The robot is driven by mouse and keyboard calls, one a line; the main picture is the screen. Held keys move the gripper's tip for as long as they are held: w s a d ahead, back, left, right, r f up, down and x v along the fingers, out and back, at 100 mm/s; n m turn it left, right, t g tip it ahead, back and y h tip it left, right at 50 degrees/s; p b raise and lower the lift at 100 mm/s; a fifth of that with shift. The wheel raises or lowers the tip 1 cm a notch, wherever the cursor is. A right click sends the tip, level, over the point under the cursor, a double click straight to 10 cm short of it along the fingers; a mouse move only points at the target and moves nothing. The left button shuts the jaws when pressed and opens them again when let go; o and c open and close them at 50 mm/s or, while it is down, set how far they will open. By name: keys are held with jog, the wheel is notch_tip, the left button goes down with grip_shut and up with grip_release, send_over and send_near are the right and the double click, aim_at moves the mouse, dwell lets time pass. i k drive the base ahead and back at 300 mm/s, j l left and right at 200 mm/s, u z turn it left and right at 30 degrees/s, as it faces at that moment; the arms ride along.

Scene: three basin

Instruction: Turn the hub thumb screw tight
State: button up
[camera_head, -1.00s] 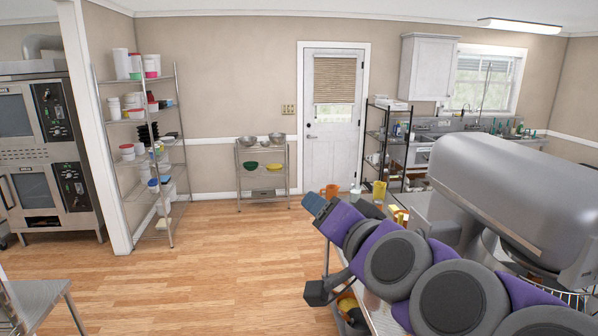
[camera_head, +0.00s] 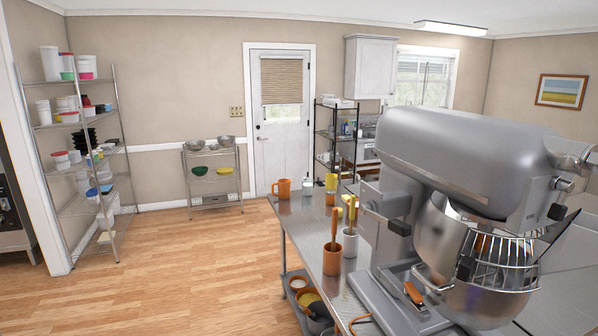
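The large grey mixer (camera_head: 470,150) stands on the metal table at the right. At the right end of its head is a round metal hub (camera_head: 572,152). A small metal knob (camera_head: 563,185) sticks out of the head just below the hub; it looks like the thumb screw, but I cannot tell how tight it is. My gripper and arm are not in view.
The metal bowl (camera_head: 445,260) with a wire guard (camera_head: 498,262) sits under the mixer head. Orange mugs (camera_head: 282,188) and utensil cups (camera_head: 332,258) stand on the table (camera_head: 308,222). The wooden floor at left is clear.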

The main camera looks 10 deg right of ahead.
aim_at(569, 162)
jog(key=z, duration=1.2)
